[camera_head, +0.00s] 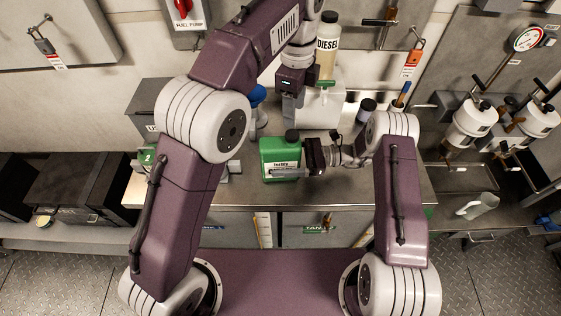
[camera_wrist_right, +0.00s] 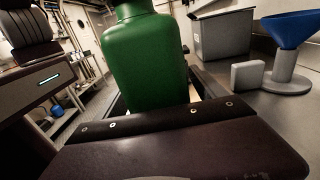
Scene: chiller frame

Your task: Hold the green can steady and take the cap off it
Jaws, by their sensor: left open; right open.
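The green can (camera_head: 280,160) stands upright on the grey worktop, with its black cap (camera_head: 292,136) on top. Its green body also fills the upper middle of the right wrist view (camera_wrist_right: 145,65), where the cap is out of frame. My right gripper (camera_head: 296,163) is open and comes at the can from the right. A finger lies along the can's near side; the far finger is mostly hidden, and I cannot tell whether they touch it. My left gripper (camera_head: 292,108) is open and empty, pointing down above the cap, clear of it.
A diesel bottle (camera_head: 327,50) stands on a pale block behind the can. A blue funnel (camera_wrist_right: 290,30) stands on a grey base close by. Dark boxes (camera_head: 80,185) sit at the left. The worktop's front edge (camera_head: 300,207) lies just before the can.

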